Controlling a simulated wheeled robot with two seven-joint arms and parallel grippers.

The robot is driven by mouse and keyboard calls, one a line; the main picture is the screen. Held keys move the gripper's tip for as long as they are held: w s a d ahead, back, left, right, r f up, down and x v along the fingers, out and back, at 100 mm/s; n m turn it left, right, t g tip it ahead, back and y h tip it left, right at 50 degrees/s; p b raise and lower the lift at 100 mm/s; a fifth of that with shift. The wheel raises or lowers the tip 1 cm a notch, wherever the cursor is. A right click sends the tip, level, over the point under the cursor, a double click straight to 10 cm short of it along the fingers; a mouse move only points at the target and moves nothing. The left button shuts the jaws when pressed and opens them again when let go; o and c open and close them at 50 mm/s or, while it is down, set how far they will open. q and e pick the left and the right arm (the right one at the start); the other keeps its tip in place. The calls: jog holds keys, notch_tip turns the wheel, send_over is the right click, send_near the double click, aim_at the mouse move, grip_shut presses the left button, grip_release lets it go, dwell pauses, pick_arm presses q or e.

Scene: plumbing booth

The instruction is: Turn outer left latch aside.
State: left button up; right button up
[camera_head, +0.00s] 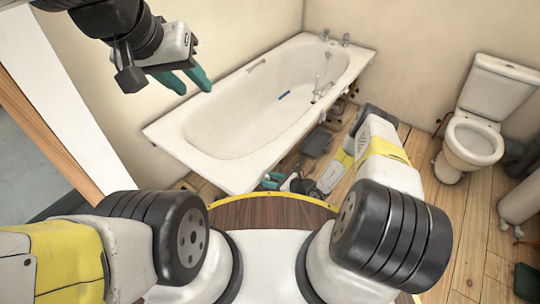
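No latch can be made out in this view. My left gripper (195,91) is at the upper left, above the near-left end of the white bathtub (172,138) in the picture. Its two teal fingers are apart with nothing between them. My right gripper (270,181) is low beside the bathtub's long open side, near the floor. Its teal fingers show only in part, so whether they are open or shut is unclear. My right arm hides part of the area under the tub rim.
A toilet (472,139) and a white pedestal (520,200) are at the right. Dark items (318,142) lie by the tub's open side. Wooden floor (420,145) is clear before the toilet.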

grip_shut()
jog(key=shift+w+d+f+m+g+y, duration=0.15)
jog(key=shift+m+g+y, duration=0.6)
jog(key=shift+m, duration=1.15)
jog(key=shift+w+d+f+m+g+y, duration=0.15)
jog(key=shift+m+g+y, duration=0.25)
jog(key=shift+m+y, duration=1.1)
jog(key=shift+w+d+f+m+g+y, duration=0.15)
jog(key=shift+m+g+y, duration=0.4)
jog(key=shift+m, duration=1.75)
grip_release()
